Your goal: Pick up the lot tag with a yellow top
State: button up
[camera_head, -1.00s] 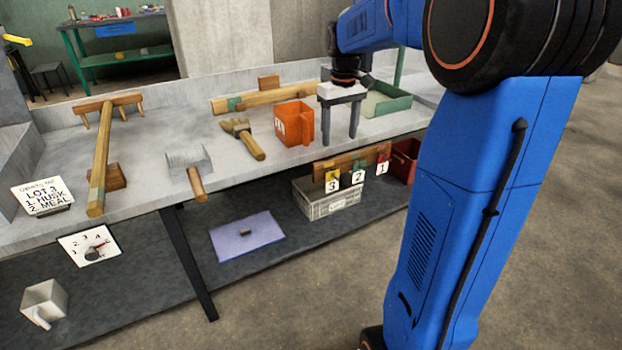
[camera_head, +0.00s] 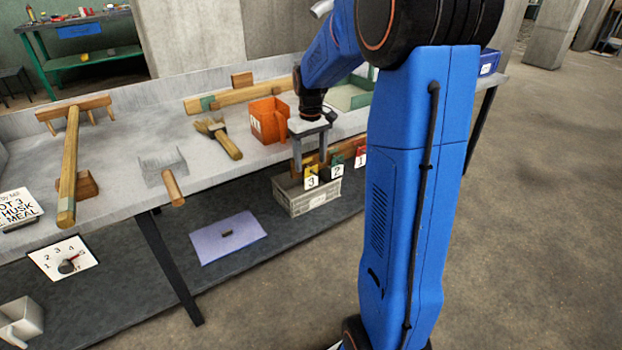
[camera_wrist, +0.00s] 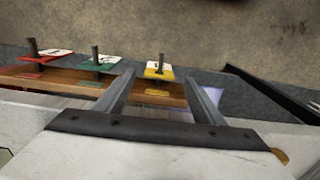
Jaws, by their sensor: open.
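The yellow-topped lot tag (camera_head: 311,177), marked 3, hangs on the wooden rack at the bench's front edge, left of the green tag (camera_head: 336,170) and the red tag (camera_head: 360,157). In the wrist view the yellow tag (camera_wrist: 158,72) has a dark upright peg and lies beyond and between my fingertips. My gripper (camera_head: 310,164) points down in front of the bench edge with its fingers apart and empty. In the wrist view its two fingers (camera_wrist: 163,85) frame the yellow tag without visibly touching it. My gripper partly hides the rack in the head view.
A grey crate (camera_head: 308,200) stands on the lower shelf below the tags. An orange scoop box (camera_head: 268,121) and a brush (camera_head: 219,138) lie on the bench left of my gripper. A green tray (camera_head: 350,95) is behind it. Floor is clear at right.

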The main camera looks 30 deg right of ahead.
aim_at(311, 171)
jog(key=shift+d+f, duration=0.1)
jog(key=shift+f, duration=2.75)
jog(key=c, duration=1.1)
